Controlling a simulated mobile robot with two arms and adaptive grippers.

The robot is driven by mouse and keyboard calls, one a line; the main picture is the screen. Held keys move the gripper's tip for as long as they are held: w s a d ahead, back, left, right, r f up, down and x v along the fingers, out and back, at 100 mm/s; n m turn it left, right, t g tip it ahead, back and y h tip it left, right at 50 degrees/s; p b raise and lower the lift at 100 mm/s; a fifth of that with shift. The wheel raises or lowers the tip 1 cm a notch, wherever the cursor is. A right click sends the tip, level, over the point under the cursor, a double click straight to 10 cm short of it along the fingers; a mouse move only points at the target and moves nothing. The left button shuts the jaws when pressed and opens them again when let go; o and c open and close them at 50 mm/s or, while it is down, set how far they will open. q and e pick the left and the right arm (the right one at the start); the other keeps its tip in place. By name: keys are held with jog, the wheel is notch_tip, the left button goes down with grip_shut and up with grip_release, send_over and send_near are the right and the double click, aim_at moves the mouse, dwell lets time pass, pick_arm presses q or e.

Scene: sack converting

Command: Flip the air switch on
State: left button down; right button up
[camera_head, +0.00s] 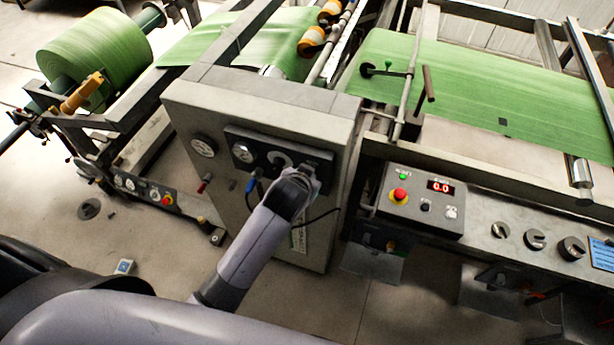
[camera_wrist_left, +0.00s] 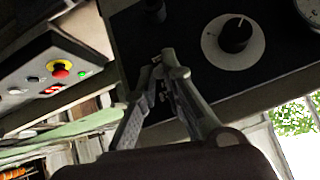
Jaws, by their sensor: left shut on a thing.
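My left gripper (camera_head: 302,176) is at the right end of the black control panel (camera_head: 238,134) on the grey cabinet, and it hides what lies behind it. In the left wrist view the gripper (camera_wrist_left: 168,62) has its fingers together at the panel face. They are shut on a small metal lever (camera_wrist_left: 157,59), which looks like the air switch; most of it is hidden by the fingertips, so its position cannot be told. A black knob on a pale dial (camera_wrist_left: 234,40) is beside the fingers. My right gripper is in neither view.
To the right is a control box (camera_head: 422,200) with a red emergency button (camera_head: 399,195) and a red display. Green sheet (camera_head: 470,90) runs over the machine behind. Blue and black cables hang below the panel.

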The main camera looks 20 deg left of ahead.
pick_arm(q)
jog(key=c, duration=1.7)
grip_release()
jog(key=v, duration=1.2)
